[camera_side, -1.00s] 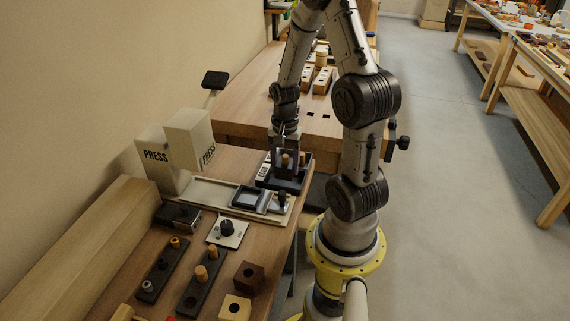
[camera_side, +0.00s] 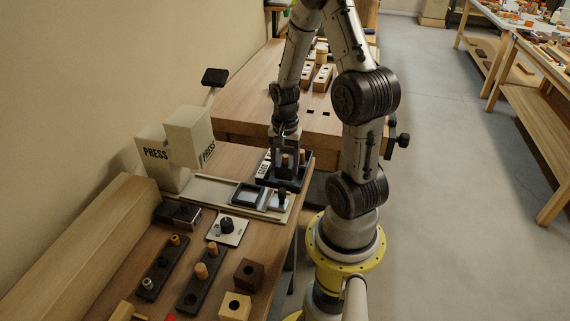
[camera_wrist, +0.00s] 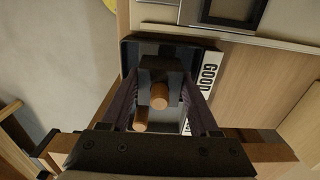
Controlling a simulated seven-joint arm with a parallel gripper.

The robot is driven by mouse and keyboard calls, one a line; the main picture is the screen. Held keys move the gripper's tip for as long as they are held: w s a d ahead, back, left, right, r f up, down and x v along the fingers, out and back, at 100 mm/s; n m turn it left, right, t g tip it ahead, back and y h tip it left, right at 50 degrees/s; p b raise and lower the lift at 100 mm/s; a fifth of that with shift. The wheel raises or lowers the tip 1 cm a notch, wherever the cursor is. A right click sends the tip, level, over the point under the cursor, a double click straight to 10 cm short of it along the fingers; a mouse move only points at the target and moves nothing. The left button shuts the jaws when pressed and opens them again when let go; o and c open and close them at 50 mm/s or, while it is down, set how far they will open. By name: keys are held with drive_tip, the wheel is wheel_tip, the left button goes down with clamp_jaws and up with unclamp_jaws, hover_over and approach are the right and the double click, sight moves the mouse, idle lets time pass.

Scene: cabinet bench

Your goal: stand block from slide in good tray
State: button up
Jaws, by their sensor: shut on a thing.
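My gripper (camera_wrist: 162,100) is shut on a dark block (camera_wrist: 158,68) with a round wooden peg on it. The fingers flank the block on both sides. In the side view my gripper (camera_side: 286,150) is over the good tray (camera_side: 264,183), a dark shallow tray with a white label. In the wrist view the tray rim (camera_wrist: 128,60) surrounds the block, beside the GOOD label (camera_wrist: 209,72). I cannot tell whether the block touches the tray floor. A second wooden peg (camera_wrist: 141,118) shows close beside it in the tray; its base is mostly hidden. The slide (camera_side: 210,191) has an empty-looking framed pocket.
The press (camera_side: 172,152) stands behind the slide at the left. A knob plate (camera_side: 228,231), dark peg racks (camera_side: 165,266) and two cubes (camera_side: 249,274) lie nearer the camera. Another bench (camera_side: 240,100) stands beyond the tray.

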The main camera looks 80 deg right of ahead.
sight(285, 156)
drive_tip(key=shift+f, duration=1.1)
idle(0.9)
drive_tip(key=o, duration=1.4)
drive_tip(key=shift+o, duration=0.4)
drive_tip(key=shift+r, duration=3.55)
